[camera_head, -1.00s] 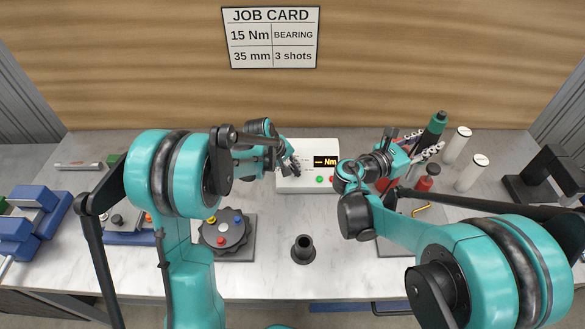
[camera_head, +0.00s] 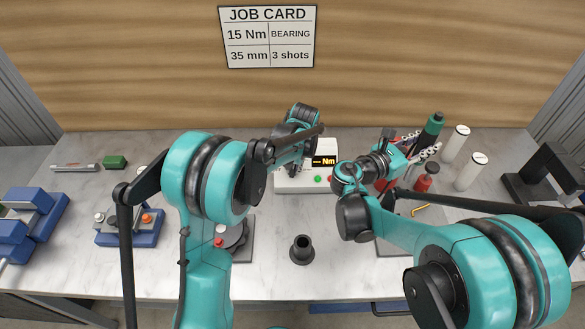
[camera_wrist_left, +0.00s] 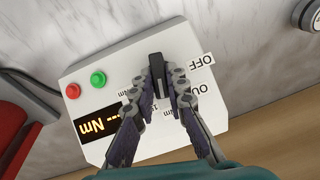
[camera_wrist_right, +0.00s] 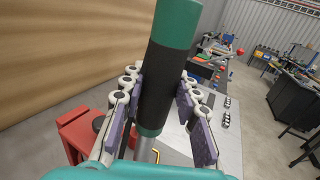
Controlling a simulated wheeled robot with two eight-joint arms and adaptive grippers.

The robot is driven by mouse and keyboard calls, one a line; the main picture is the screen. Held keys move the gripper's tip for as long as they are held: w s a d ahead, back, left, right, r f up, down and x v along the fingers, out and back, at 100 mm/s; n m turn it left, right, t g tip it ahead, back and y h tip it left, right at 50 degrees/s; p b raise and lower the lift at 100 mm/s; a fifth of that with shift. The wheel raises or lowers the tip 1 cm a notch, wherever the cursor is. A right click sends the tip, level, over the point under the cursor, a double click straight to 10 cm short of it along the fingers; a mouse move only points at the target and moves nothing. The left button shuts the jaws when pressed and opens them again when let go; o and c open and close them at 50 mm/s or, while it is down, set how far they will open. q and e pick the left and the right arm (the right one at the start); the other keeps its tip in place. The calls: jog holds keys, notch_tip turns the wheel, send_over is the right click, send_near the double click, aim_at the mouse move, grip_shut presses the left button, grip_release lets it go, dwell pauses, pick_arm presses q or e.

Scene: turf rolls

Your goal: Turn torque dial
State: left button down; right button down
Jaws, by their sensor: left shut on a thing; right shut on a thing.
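The torque box (camera_head: 294,184) is white, with a lit display (camera_head: 324,162) reading dashes and "Nm". In the left wrist view, its black dial (camera_wrist_left: 158,75) lies between my left fingers, among "OFF", "OU…" and "Nm" labels partly hidden by the fingers. My left gripper (camera_wrist_left: 162,92) is shut on this dial; it hides the dial in the head view. A driver (camera_wrist_right: 165,75) with a teal top and black grip stands upright in my right gripper (camera_wrist_right: 165,88), which is shut on it. In the head view the driver (camera_head: 434,127) shows at the back right.
A job card (camera_head: 267,37) on the wall reads 15 Nm, 35 mm, bearing, 3 shots. A black hollow post (camera_head: 302,249) stands at front centre. White cylinders (camera_head: 456,144) and a red bottle (camera_head: 426,180) are at the right. Blue fixtures (camera_head: 25,225) are at the left.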

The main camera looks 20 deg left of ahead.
pick_arm(q)
jog(key=m+y, duration=0.1)
jog(key=m+y+b, duration=0.1)
jog(key=m, duration=0.1)
jog(key=m+y+b, duration=0.1)
jog(key=m, duration=0.1)
jog(key=shift+d+f, duration=0.15)
jog(key=shift+d, duration=0.15)
pick_arm(e)
notch_tip(320, 180, down, 2)
jog(key=shift+f, duration=0.1)
pick_arm(q)
jog(key=shift+m, duration=0.3)
jog(key=c, duration=1.5)
grip_release()
jog(key=shift+c, duration=0.2)
notch_tip(320, 180, up, 10)
